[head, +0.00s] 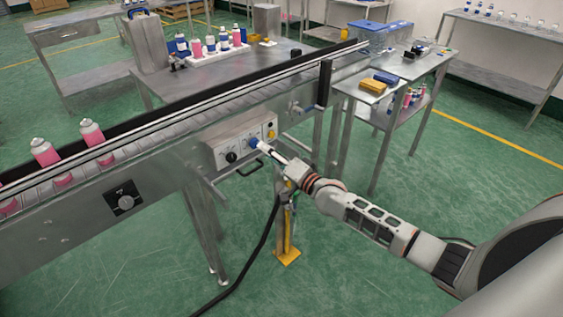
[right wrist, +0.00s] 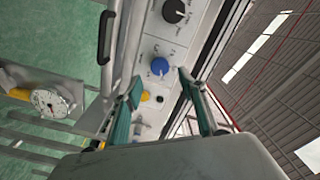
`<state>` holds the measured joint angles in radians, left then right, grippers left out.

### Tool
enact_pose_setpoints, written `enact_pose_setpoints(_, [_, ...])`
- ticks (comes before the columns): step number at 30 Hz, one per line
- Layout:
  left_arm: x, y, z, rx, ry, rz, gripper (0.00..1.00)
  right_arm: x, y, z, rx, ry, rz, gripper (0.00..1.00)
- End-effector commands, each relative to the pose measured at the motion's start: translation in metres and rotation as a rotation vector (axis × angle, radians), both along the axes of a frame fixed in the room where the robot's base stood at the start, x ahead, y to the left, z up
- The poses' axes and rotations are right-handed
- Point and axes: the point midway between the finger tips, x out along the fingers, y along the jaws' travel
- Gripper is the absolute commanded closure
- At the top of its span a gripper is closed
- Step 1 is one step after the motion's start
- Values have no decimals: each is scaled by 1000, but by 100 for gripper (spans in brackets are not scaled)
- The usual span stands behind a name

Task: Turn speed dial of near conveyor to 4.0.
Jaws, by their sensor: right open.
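The near conveyor (head: 160,215) carries a grey control box (head: 222,143) on its side. The box has a black dial (head: 231,157) and a blue dial (head: 252,143); both also show in the right wrist view, the black dial (right wrist: 174,10) beyond the blue dial (right wrist: 160,66). Their markings are too small to read. Another black dial (head: 125,202) sits on a side plate to the left. My right gripper (head: 264,147) is at the box's right part, open, its fingertips (right wrist: 160,80) on either side of the line to the blue dial; contact is unclear. My left gripper is out of view.
A yellow button (right wrist: 145,96) sits near the blue dial. A black handle (right wrist: 106,38) runs beside the box. A yellow post (head: 287,235) stands below; a side table (head: 400,80) is at right.

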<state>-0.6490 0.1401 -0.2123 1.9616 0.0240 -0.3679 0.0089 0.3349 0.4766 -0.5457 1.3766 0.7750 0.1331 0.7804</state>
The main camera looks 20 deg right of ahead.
Motion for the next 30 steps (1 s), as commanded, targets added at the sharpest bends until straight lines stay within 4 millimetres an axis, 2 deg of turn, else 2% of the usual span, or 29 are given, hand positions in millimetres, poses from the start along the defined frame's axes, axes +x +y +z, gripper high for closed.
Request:
enact_pose_setpoints(1, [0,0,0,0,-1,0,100,-10,-3,-2,0,2,0,59])
enact_pose_setpoints(6, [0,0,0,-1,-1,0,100,-36,-13,-1,0,1,0,59])
enact_pose_setpoints(12, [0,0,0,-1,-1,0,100,-55,-20,0,0,1,0,59])
enact_pose_setpoints(30, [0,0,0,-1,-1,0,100,-60,-21,-1,-2,1,1,59])
